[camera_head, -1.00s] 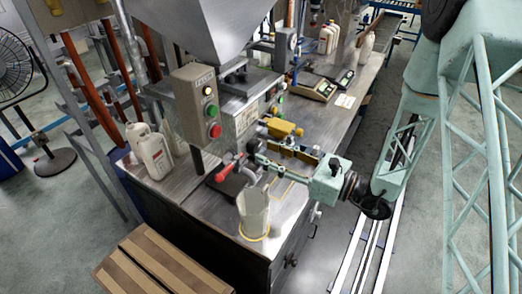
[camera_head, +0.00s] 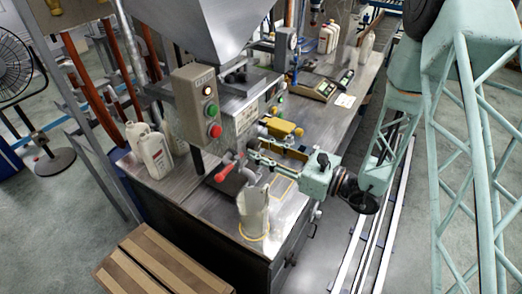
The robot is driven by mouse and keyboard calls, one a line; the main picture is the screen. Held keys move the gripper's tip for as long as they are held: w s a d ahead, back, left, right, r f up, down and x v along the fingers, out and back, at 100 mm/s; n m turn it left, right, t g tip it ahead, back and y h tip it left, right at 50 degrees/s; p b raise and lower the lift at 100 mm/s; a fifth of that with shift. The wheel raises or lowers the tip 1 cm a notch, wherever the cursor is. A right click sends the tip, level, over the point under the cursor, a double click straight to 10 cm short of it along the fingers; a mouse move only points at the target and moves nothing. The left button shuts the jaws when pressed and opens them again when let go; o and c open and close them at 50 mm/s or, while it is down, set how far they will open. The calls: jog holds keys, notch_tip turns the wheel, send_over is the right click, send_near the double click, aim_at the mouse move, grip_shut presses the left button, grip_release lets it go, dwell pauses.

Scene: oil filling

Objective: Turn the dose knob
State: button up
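The filling machine (camera_head: 238,105) stands on a metal bench with its hopper above. I cannot pick out the dose knob for certain; it may be hidden behind my gripper or among the small parts at the machine's front. A red-handled lever (camera_head: 226,171) sits low at the front, beside the bent outlet pipe. A yellow part (camera_head: 284,127) is just behind my gripper. My gripper (camera_head: 252,155) reaches in from the right, its fingers pointing left at the machine's front, close to the pipe and lever. Contact and finger gap cannot be made out.
A control box (camera_head: 200,105) with red and green buttons hangs left of my gripper. White jugs (camera_head: 154,157) stand at the left and scales (camera_head: 316,88) behind. A wooden step (camera_head: 160,262) is in front.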

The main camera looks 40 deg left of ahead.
jog(key=shift+f+n+b, duration=0.1)
jog(key=shift+n+b, duration=0.8)
jog(key=shift+b, duration=0.55)
jog(key=shift+c, duration=0.3)
jog(key=n+b, duration=0.1)
jog(key=b, duration=0.1)
jog(key=shift+n+b, duration=0.35)
jog(key=shift+n, duration=0.05)
jog(key=n+b, duration=0.6)
jog(key=b, duration=0.4)
jog(key=shift+w, duration=0.1)
jog(key=shift+n+b, duration=0.8)
jog(key=shift+b, duration=0.2)
jog(key=shift+n+b, duration=0.5)
jog(key=o, duration=0.6)
jog(key=shift+c, duration=0.2)
jog(key=shift+d, duration=0.1)
